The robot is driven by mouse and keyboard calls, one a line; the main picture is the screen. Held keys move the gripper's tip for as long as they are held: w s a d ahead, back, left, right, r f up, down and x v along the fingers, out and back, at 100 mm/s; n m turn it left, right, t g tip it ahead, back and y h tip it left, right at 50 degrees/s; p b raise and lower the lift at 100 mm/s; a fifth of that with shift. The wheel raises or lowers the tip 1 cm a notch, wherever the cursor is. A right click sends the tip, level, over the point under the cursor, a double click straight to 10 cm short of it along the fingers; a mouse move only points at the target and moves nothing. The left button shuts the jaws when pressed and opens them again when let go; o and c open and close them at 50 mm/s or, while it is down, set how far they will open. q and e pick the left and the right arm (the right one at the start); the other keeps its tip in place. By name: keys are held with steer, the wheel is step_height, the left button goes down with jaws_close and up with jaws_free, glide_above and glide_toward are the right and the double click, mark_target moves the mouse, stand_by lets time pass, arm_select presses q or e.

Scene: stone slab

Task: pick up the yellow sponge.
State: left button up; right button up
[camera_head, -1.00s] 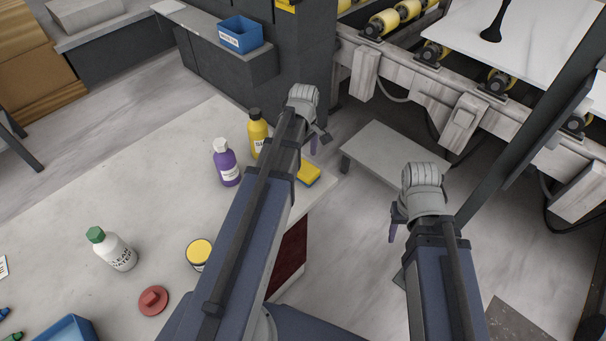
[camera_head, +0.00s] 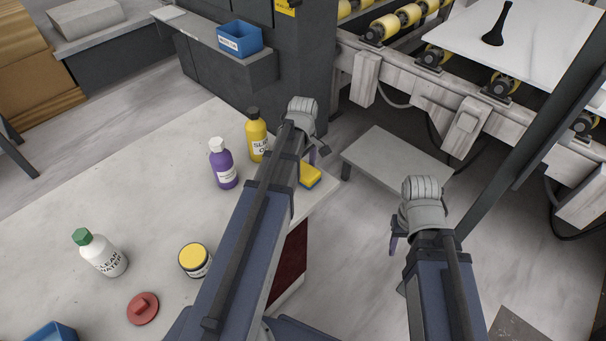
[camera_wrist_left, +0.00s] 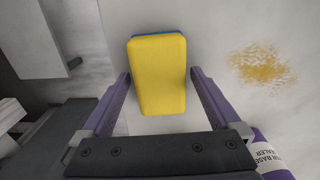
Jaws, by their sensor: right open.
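The yellow sponge (camera_head: 310,175) with a blue underside lies on the stone-topped table near its right corner. In the left wrist view the sponge (camera_wrist_left: 158,75) shows upright in the picture, its lower part between the two purple fingers. My left gripper (camera_wrist_left: 162,72) is open, with the fingers on either side of the sponge; I cannot tell its height above it. In the head view my left gripper (camera_head: 318,155) is partly hidden by its own arm, just above the sponge in the picture. My right gripper (camera_head: 394,242) is open and empty, away from the table over the floor.
A yellow bottle (camera_head: 256,136) and a purple bottle (camera_head: 222,166) stand left of the left arm. A white bottle (camera_head: 101,254), a yellow-lidded jar (camera_head: 194,260) and a red object (camera_head: 143,308) are nearer. A low grey bench (camera_head: 398,160) stands beyond the table's right edge.

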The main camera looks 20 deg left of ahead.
mark_target(303, 169)
arm_select(q)
steer(key=c, duration=1.1)
steer(key=shift+c, duration=0.2)
step_height(303, 169, up, 10)
steer(key=p, duration=1)
steer(key=o, duration=0.8)
steer(key=shift+c, duration=0.2)
steer(key=c, duration=0.6)
steer(key=shift+c, duration=0.2)
